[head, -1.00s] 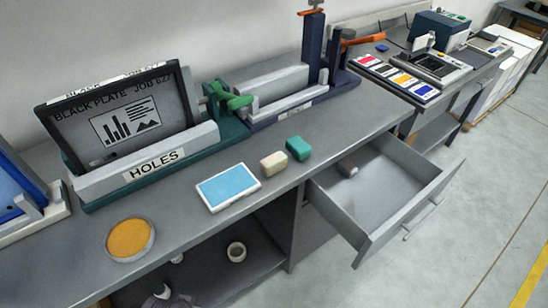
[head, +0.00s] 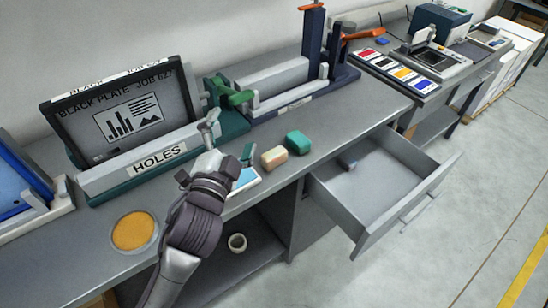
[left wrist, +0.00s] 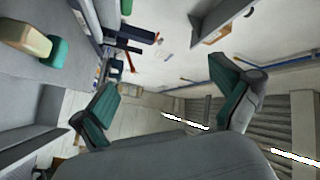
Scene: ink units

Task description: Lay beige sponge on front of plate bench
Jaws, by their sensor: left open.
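The beige sponge (head: 274,157) lies on the grey plate bench (head: 345,133), near its front edge, just left of a green block (head: 298,143). It also shows at the upper left of the left wrist view (left wrist: 26,38), beside the green block (left wrist: 59,52). My left gripper (head: 229,138) is open and empty, above the bench to the left of the sponge and apart from it. Its spread fingers show in the left wrist view (left wrist: 165,92). The left gripper partly hides a light blue pad (head: 246,178). My right gripper is not in view.
A black-framed plate (head: 125,115) stands in the HOLES holder at the back. A round orange dish (head: 133,232) sits at the front left. An open drawer (head: 385,185) juts out at right with a small item inside. Bench right of the green block is clear.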

